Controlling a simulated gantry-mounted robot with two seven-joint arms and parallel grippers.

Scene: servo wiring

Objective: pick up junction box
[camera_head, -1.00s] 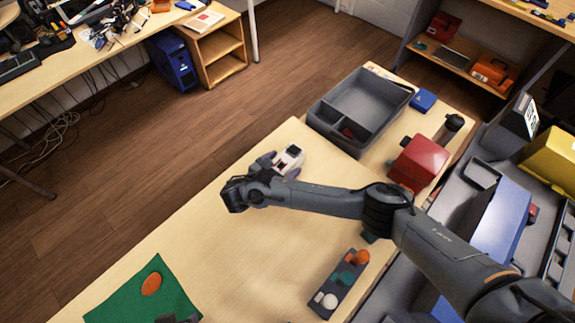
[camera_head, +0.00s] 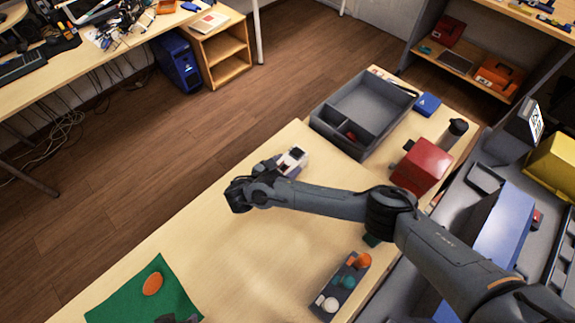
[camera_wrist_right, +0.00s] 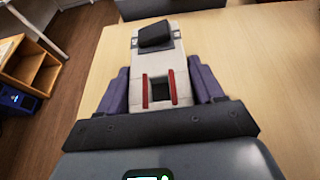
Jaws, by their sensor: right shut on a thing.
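The junction box is a white block with a dark raised piece and red strips. In the head view the junction box (camera_head: 294,157) is at the table's far edge. In the right wrist view the junction box (camera_wrist_right: 155,61) lies between the two purple-grey fingers. My right gripper (camera_head: 283,166) is shut on it, with one finger along each side; the gripper (camera_wrist_right: 160,88) also shows in the right wrist view. The lower end of the box is hidden by the gripper's body. A dark part at the bottom edge of the head view looks like my left gripper (camera_head: 178,319), mostly cut off.
A green mat (camera_head: 138,292) with an orange disc (camera_head: 152,284) lies at the front left. A dark holder with coloured knobs (camera_head: 345,283) lies near the right edge. A grey divided bin (camera_head: 386,118) and a red box (camera_head: 424,164) stand beyond. The table's middle is clear.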

